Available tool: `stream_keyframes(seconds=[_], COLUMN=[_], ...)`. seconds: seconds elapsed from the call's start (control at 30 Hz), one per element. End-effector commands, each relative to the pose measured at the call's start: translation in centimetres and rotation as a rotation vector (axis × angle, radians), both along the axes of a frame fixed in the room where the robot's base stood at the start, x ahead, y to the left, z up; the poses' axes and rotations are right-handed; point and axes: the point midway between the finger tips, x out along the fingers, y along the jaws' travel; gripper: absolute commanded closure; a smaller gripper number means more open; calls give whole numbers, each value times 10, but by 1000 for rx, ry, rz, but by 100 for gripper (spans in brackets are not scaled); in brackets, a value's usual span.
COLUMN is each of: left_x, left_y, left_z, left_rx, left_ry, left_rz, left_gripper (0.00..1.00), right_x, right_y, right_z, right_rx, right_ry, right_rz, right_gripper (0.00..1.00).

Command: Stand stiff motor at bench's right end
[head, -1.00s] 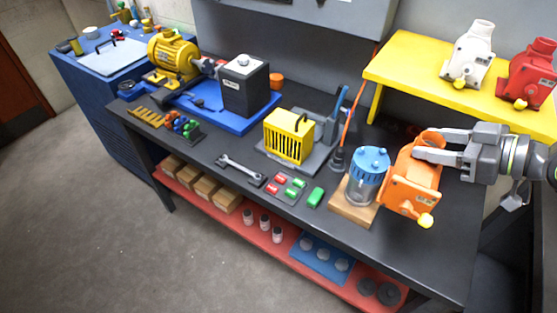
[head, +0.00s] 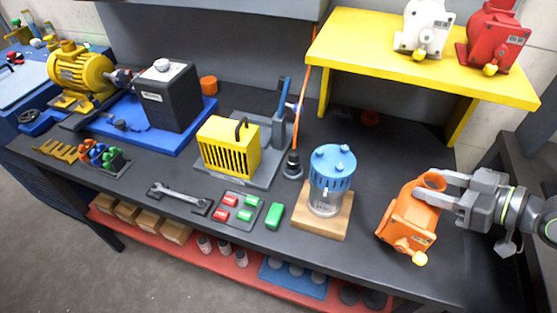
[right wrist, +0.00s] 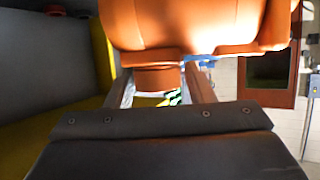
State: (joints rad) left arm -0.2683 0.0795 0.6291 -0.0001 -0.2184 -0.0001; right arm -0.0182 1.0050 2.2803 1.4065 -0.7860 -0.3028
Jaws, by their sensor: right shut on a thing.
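An orange motor (head: 409,222) with a yellow knob at its lower front and a pale tag on its side is over the right end of the dark bench (head: 345,262). My right gripper (head: 433,185) comes in from the right and is shut on the neck at its top. The motor is slightly tilted in the head view; I cannot tell whether its base touches the bench. In the right wrist view the orange body (right wrist: 195,25) fills the top, with its neck between the two fingers (right wrist: 158,80). The tag's writing is too small to read. My left gripper is out of view.
A blue-lidded jar (head: 331,175) on a wooden board (head: 322,222) stands left of the motor. A yellow shelf (head: 375,48) behind bears a white motor (head: 424,28) and a red motor (head: 494,40). Bare bench lies between board and motor.

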Motion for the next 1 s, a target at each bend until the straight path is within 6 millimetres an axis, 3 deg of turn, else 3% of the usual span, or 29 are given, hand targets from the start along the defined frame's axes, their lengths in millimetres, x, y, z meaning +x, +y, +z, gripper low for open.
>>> stream_keyframes(seconds=[0.03, 0.3, 0.8, 1.0], left_x=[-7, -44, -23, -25], left_y=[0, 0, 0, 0], left_z=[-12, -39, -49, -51], left_rx=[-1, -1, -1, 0], left_ry=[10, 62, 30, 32], left_rz=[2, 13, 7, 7], left_gripper=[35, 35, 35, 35], right_x=[3, 16, 23, 23], right_y=[-5, -27, -38, -37], right_z=[-2, 5, 16, 3], right_rx=[-3, 0, 8, 13], right_ry=[-8, -11, -14, -13], right_rz=[-10, -66, -101, -101], right_gripper=[100, 100, 100, 100])
